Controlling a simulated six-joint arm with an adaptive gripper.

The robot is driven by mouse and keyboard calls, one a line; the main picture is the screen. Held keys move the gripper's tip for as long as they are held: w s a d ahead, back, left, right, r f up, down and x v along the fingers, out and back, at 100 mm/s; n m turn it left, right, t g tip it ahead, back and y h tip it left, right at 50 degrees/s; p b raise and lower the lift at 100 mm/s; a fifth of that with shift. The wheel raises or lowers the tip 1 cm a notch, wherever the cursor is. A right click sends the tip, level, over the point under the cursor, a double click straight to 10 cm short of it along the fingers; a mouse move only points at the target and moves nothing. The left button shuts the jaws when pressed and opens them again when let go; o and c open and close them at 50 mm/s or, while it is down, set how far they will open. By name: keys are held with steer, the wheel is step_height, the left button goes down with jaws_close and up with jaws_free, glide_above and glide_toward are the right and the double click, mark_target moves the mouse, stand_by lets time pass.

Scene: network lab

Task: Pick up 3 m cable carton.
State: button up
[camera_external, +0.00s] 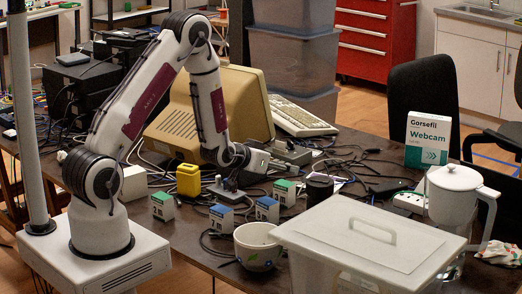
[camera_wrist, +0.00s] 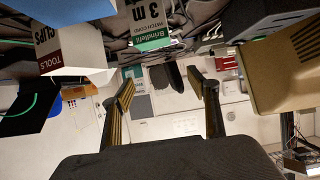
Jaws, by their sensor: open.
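The 3 m cable carton (camera_wrist: 150,32) is green and white, marked "3 m" and "Brindlefit", and shows at the top middle of the wrist view, cut by the frame edge. In the external view, two small green-and-white cartons stand on the table, one at left (camera_external: 162,207) and one further right (camera_external: 285,192); their print is too small to tell which is the 3 m one. My gripper (camera_wrist: 163,90) is open with nothing between its fingers. In the external view its end is hard to make out among the grey parts above the table.
Two blue-and-white cartons (camera_external: 221,218) (camera_external: 267,208) stand near the green ones. A yellow block (camera_external: 188,180), a joystick (camera_external: 227,191), a dark cylinder (camera_external: 319,188) and loose cables crowd the area. A beige monitor (camera_external: 178,124) is behind; a lidded bin (camera_external: 372,240) and a cup (camera_external: 257,252) are in front.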

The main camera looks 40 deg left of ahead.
mark_target(280, 188)
steer(key=shift+f, duration=0.15)
steer(key=shift+f, duration=1.75)
steer(key=shift+f, duration=1.45)
steer(key=shift+w+f, duration=0.1)
steer(key=shift+f, duration=0.15)
steer(key=shift+x, duration=1.35)
steer(key=shift+r, duration=0.1)
steer(key=c, duration=1.3)
